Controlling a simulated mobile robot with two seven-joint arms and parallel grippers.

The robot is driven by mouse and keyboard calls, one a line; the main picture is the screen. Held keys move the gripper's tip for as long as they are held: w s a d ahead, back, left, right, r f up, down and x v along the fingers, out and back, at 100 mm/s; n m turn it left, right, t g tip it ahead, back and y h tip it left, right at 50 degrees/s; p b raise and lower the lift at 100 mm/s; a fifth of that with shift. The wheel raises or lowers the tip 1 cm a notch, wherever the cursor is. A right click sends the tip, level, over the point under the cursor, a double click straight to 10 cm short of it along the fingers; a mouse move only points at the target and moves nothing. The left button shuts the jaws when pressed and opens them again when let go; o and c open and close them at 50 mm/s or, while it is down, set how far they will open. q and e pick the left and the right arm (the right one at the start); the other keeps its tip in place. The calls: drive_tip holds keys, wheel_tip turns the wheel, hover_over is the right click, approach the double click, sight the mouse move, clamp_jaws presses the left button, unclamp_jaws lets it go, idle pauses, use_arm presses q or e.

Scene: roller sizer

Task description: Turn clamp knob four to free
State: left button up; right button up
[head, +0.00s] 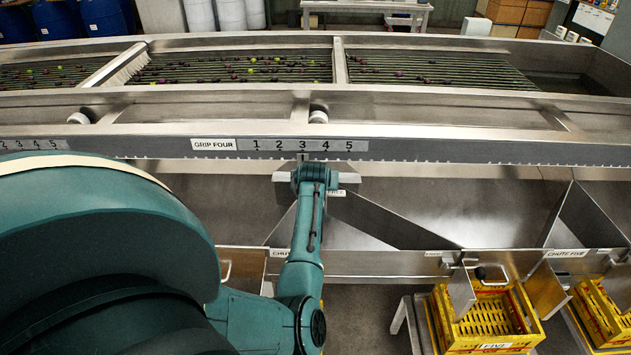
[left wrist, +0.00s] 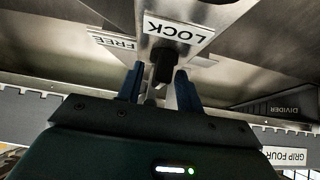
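The clamp knob (left wrist: 162,68) is a dark piece below the LOCK label (left wrist: 178,30) in the left wrist view. A FREE label (left wrist: 115,40) lies to the left of it. My left gripper (left wrist: 160,74) is open, one finger on each side of the knob, with gaps showing. In the head view my left gripper (head: 315,176) is under the GRIP FOUR rail (head: 280,145), near the 3 mark; the arm hides the knob there. The FREE label (head: 337,193) shows beside it. My right gripper is not in view.
The numbered scale runs along the sizer's front rail. Metal chute walls (head: 390,222) slope below it. A yellow crate (head: 485,325) stands under the chutes at lower right. A DIVIDER label (left wrist: 291,110) is on the right in the left wrist view.

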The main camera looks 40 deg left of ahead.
use_arm(q)
clamp_jaws()
